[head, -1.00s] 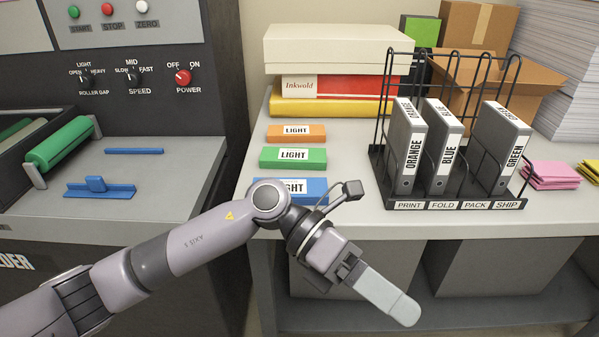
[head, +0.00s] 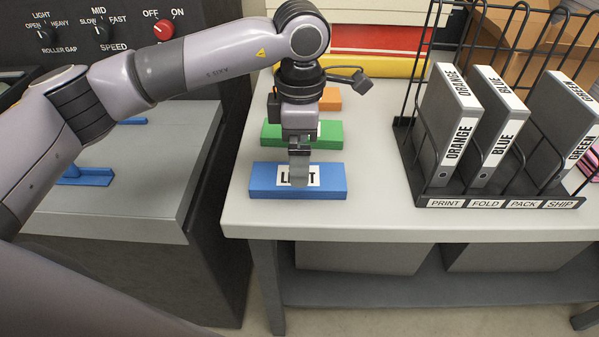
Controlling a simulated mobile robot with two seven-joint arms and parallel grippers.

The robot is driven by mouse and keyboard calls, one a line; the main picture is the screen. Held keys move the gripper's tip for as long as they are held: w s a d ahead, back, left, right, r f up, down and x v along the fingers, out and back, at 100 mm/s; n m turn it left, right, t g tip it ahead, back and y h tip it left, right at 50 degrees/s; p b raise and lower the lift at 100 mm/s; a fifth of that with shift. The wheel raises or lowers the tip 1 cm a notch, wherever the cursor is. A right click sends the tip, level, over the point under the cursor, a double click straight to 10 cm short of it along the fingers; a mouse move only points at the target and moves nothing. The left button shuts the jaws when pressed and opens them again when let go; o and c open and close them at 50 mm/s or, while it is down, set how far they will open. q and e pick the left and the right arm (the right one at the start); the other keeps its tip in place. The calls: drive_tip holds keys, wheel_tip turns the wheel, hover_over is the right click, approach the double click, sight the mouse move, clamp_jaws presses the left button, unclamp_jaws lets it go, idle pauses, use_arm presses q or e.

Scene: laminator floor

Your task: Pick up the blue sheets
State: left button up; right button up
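The blue sheets (head: 265,183) lie as a flat stack with a white label at the front left of the grey-topped table (head: 350,222). My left arm reaches in from the left, and my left gripper (head: 299,178) points down at the stack. Its fingertip covers the middle of the label. I see the fingers edge-on, so the gap between them does not show. I cannot tell whether the fingertip touches the stack or hangs above it. My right gripper is not in view.
A green stack (head: 328,134) and an orange stack (head: 331,98) lie behind the blue one. A black wire rack (head: 440,202) with labelled binders stands to the right. The machine (head: 165,215) is at the left. The table's front edge is clear.

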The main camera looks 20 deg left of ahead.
sight(268, 180)
use_arm(q)
wheel_tip(268, 180, down, 5)
drive_tip(key=shift+a+f+p, duration=0.15)
drive_tip(key=shift+p, duration=0.4)
drive_tip(key=shift+w, duration=0.1)
drive_tip(key=c, duration=1.2)
drive_tip(key=shift+c, duration=0.2)
